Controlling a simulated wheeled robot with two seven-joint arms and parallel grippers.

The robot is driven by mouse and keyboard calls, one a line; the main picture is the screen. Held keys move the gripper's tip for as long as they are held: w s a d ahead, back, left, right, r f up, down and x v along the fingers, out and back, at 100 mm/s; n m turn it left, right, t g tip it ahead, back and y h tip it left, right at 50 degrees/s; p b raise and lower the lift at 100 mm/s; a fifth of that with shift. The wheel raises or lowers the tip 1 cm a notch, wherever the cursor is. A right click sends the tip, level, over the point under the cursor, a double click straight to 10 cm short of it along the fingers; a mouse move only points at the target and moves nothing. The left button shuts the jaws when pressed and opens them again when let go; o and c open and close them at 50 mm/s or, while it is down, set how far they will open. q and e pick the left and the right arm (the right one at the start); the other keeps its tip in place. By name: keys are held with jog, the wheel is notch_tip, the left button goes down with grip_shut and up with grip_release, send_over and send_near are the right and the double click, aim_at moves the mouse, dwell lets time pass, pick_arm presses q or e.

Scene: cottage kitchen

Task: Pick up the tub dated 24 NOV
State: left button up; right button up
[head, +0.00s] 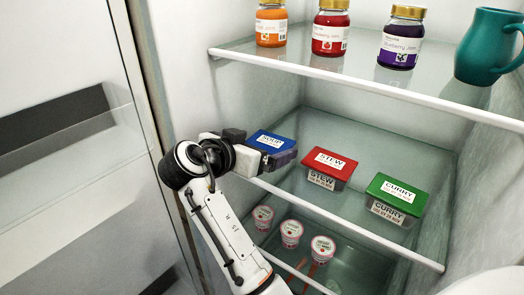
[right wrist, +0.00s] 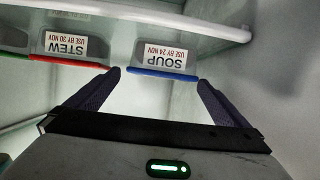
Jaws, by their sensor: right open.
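The blue-lidded SOUP tub (head: 270,140) is at the left end of the middle fridge shelf. In the right wrist view its label (right wrist: 164,56) reads "USE BY 24 NOV", upside down. My right gripper (head: 280,160) is at its front, partly covering it. In the right wrist view the open fingers (right wrist: 158,84) are at either side of the tub's blue lid edge, with nothing gripped. Whether they reach past its front face I cannot tell. The red-lidded STEW tub (head: 330,163), its label (right wrist: 66,46) reading "USE BY 30 NOV", stands to the right. My left gripper is not in view.
The green-lidded CURRY tub (head: 397,196) stands farther right on the middle shelf (head: 350,228). Jam jars (head: 331,28) and a teal jug (head: 487,48) stand on the shelf above. Small pots (head: 291,233) stand below. The fridge wall is close left of the SOUP tub.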

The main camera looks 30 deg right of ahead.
aim_at(277, 140)
jog(key=x, duration=0.8)
jog(key=shift+w, duration=0.2)
jog(key=c, duration=1.2)
